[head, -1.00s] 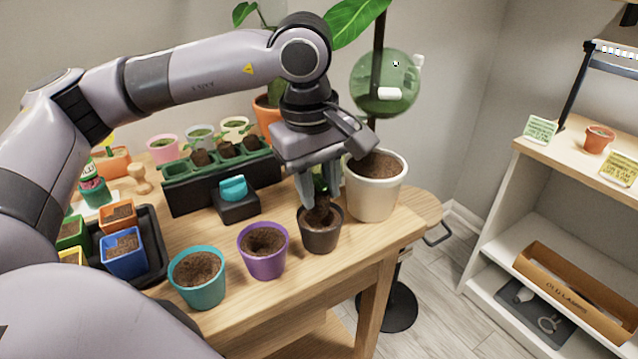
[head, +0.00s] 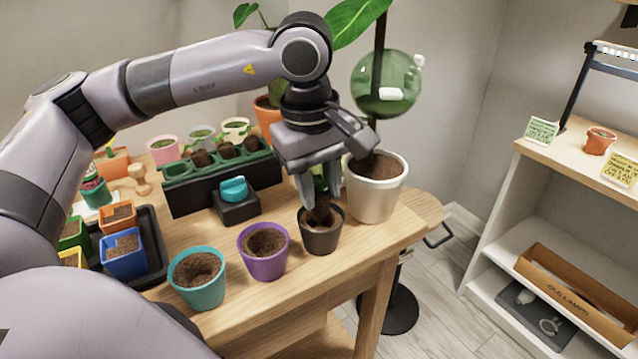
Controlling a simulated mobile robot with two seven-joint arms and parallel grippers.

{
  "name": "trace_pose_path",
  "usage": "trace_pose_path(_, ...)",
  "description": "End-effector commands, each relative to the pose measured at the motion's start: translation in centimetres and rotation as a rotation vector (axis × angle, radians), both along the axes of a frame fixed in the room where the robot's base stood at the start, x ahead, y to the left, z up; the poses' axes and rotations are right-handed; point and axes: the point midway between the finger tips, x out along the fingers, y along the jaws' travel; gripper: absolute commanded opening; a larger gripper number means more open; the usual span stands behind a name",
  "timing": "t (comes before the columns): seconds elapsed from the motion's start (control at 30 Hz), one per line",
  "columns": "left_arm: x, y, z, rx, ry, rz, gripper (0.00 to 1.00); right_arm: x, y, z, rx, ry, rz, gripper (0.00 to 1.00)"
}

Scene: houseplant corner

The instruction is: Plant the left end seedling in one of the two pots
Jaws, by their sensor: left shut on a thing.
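My left gripper (head: 321,196) points down over the dark brown pot (head: 320,238). It is shut on a seedling, whose brown soil plug (head: 320,213) sits low between the fingertips, inside the pot's mouth. A bit of green leaf shows between the fingers; the rest of the plant is hidden. I cannot tell whether the plug touches the pot's soil. A purple pot (head: 264,265) and a teal pot (head: 198,291), both with soil, stand to the left. The green seedling tray (head: 177,180) on a black stand has an empty left end cell and 3 seedlings. My right gripper is not in view.
A large white pot (head: 374,203) stands close to the right of my gripper. A black block with a teal top (head: 234,188) is left of it. A black tray (head: 153,248) with small colored pots is at the left. A shelf (head: 540,215) stands apart at the right.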

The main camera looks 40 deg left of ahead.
Motion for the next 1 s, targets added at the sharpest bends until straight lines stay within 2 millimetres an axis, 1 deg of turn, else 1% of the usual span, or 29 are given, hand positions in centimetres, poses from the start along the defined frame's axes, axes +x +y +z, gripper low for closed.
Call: trace_pose_path(1.0, 0.0, 0.0, -2.5, 0.000, 0.000, -0.001, 0.03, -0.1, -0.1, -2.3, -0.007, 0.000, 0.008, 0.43)
